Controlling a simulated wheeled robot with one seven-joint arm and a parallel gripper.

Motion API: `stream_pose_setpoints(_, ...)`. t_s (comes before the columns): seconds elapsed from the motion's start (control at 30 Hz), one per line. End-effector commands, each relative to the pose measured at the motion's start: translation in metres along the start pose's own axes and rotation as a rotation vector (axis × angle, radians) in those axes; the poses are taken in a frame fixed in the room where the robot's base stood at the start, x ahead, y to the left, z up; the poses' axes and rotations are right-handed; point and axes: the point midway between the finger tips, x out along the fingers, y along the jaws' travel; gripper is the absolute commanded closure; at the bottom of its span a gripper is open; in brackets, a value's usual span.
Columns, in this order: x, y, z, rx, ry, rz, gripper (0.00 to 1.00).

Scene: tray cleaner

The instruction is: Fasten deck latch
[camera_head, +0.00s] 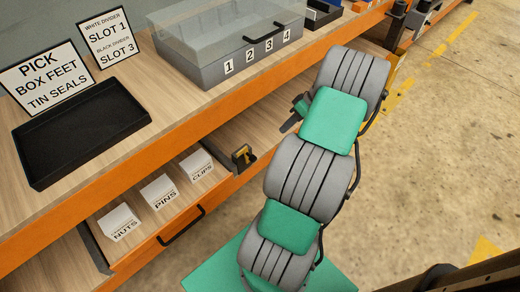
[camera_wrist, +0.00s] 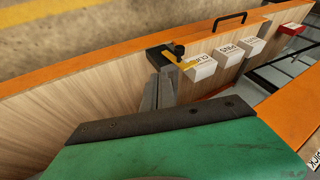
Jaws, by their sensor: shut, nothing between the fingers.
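The latch is a small black block with a yellow part and a dark knob (camera_head: 243,157), at the right end of the open drawer below the worktop. It also shows in the wrist view (camera_wrist: 168,56), just beyond my fingertips. My gripper (camera_wrist: 160,80) is shut and empty, its grey fingers together and pointing at the latch. In the head view my gripper (camera_head: 291,122) shows partly beside my arm, above and to the right of the latch. I cannot tell whether the fingertips touch the latch.
The drawer's white boxes read NUTS (camera_head: 119,222), PINS (camera_head: 161,191) and CLIPS (camera_head: 196,164). A black tray (camera_head: 75,132) and a clear-lidded grey case (camera_head: 235,65) stand on the worktop above. The orange worktop edge (camera_head: 150,150) overhangs the drawer. Floor to the right is open.

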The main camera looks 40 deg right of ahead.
Motion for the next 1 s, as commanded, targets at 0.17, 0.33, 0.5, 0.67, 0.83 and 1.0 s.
stream_pose_setpoints(0.17, 0.006, -0.002, -0.002, -0.002, -0.003, -0.003, 1.0)
stream_pose_setpoints(0.33, 0.032, -0.002, -0.001, -0.001, -0.004, -0.004, 1.0)
stream_pose_setpoints(0.5, 0.07, -0.001, 0.0, 0.002, -0.004, -0.004, 1.0)
stream_pose_setpoints(0.67, 0.104, -0.001, 0.0, 0.002, -0.003, -0.002, 1.0)
stream_pose_setpoints(0.83, 0.119, -0.023, 0.003, 0.002, -0.002, 0.0, 1.0)
stream_pose_setpoints(1.0, 0.126, -0.031, 0.004, 0.003, -0.002, 0.001, 1.0)
